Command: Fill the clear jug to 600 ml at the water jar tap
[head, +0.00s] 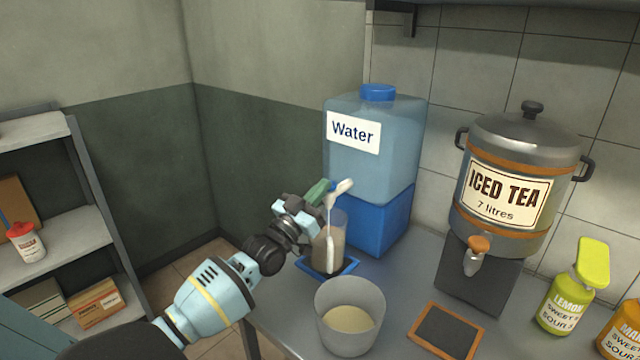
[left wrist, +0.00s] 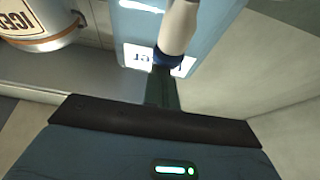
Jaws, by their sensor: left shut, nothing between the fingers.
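The water jar (head: 372,150) is a clear blue tank labelled "Water" on a blue stand. Its tap (head: 343,187) has a white lever with a blue collar, which fills the middle of the left wrist view (left wrist: 177,30). The clear jug (head: 328,250) stands under the tap on a blue tray (head: 349,266). A pale stream-like streak runs from the tap into the jug. The water level and marks are not readable. My left gripper (head: 318,191), with dark green fingers, is shut and empty at the tap lever; its fingertips (left wrist: 163,78) appear against the collar. My right gripper is out of view.
A grey tub (head: 351,297) with pale contents stands in front of the jug. A small chalkboard (head: 446,331), the iced tea urn (head: 517,185) and yellow and orange bottles stand to the right. A shelf (head: 50,240) is at left.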

